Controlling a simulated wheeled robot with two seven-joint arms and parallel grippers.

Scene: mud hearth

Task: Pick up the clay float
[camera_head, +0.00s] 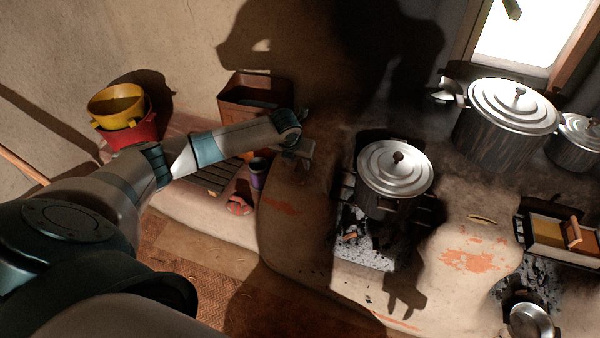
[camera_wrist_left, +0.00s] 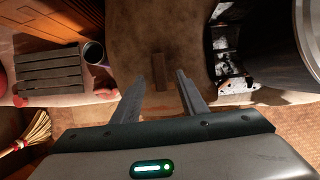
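My left gripper (camera_head: 301,157) hangs over the clay ledge left of the middle pot in the head view. In the left wrist view its two fingers (camera_wrist_left: 160,76) are apart, with nothing held between them. A small brown block (camera_wrist_left: 158,72), which seems to be the clay float, lies on the clay surface, lined up with the gap between the fingertips. I cannot tell how far below the fingertips it is. In the head view the arm and gripper hide that spot. My right gripper is not in view.
A lidded pot (camera_head: 395,172) stands on the hearth close to the right of my gripper. A purple cup (camera_head: 258,172), a slatted rack (camera_head: 213,176) and a brown bin (camera_head: 250,92) are to the left. A larger lidded pot (camera_head: 505,120) stands at the back right.

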